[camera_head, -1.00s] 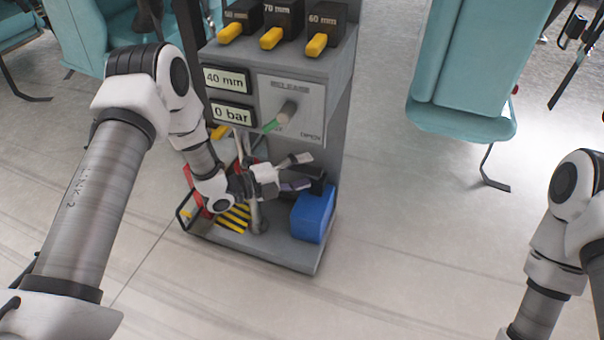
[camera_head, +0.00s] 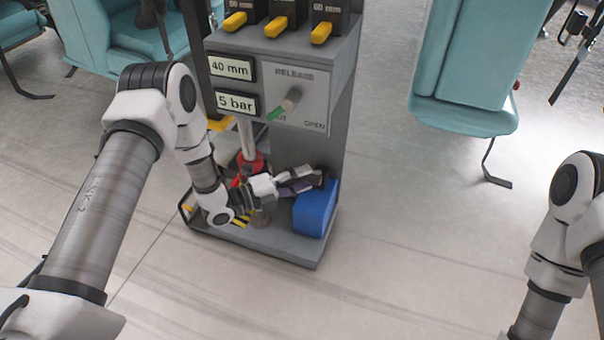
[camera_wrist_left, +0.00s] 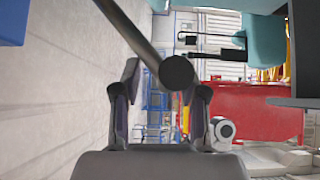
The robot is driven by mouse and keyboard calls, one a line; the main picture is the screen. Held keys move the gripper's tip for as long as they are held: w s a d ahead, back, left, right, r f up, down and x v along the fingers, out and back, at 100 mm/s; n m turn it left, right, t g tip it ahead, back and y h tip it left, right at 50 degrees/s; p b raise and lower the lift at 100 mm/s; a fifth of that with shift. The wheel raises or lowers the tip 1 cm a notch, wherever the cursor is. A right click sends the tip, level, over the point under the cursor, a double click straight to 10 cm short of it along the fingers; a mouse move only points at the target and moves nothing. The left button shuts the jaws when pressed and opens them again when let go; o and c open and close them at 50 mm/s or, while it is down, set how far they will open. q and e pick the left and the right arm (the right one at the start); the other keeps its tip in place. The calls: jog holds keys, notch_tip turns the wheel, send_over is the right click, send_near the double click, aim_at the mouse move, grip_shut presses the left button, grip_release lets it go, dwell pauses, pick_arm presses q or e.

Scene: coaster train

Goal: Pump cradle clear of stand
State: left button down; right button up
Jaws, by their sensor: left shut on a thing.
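The grey stand (camera_head: 328,110) carries readouts of "40 mm" (camera_head: 231,66) and "5 bar" (camera_head: 237,103). A green-tipped release lever (camera_head: 278,112) points to the lower left, away from the OPEN label. A red part (camera_head: 249,164), perhaps the cradle, shows around a silver post low in the stand, partly hidden by my arm. My left gripper (camera_head: 305,181) is shut on the pump handle beside a blue block (camera_head: 316,208) on the base. In the left wrist view, the handle's round end (camera_wrist_left: 177,73) shows between the fingers. My right gripper is out of view.
Dark blocks with yellow tabs (camera_head: 278,27) sit on top of the stand. Teal seats (camera_head: 462,80) stand at the right and upper left. The floor (camera_head: 400,240) right of the stand is clear. A red panel (camera_wrist_left: 258,108) shows in the left wrist view.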

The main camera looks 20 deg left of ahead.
pick_arm(q)
jog(key=s+f, duration=0.3)
jog(key=f, duration=0.3)
jog(key=shift+a, duration=0.15)
jog(key=shift+s, duration=0.1)
jog(key=c, duration=1)
grip_release()
jog(key=o, duration=0.4)
jog(key=shift+f, duration=0.15)
jog(key=v, duration=1.1)
jog(key=shift+s+a, duration=0.25)
